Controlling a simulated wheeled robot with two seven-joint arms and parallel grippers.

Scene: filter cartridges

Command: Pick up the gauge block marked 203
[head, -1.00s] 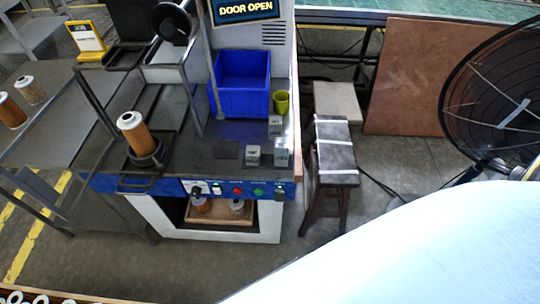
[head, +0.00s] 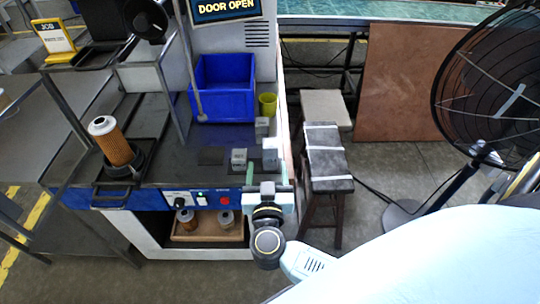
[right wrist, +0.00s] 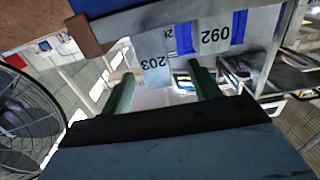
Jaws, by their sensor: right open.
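The gauge block marked 203 (right wrist: 153,66) is a pale grey block, its number upside down in the right wrist view. In the head view, the block at the right front of the bench (head: 270,150) appears to be this one; its number is not readable there. My right gripper (head: 267,174) is open at the bench's front edge, its green fingers toward that block. In the right wrist view its fingertips (right wrist: 160,72) lie on either side of the 203 block's lower part in the picture; contact cannot be told. My left gripper is out of view.
A block marked 092 (right wrist: 215,40) stands close beside; it appears as the left block (head: 239,159). Another block (head: 262,127) stands behind. A blue bin (head: 224,105), a yellow-green cup (head: 267,104) and a cartridge in a holder (head: 111,141) are on the bench.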

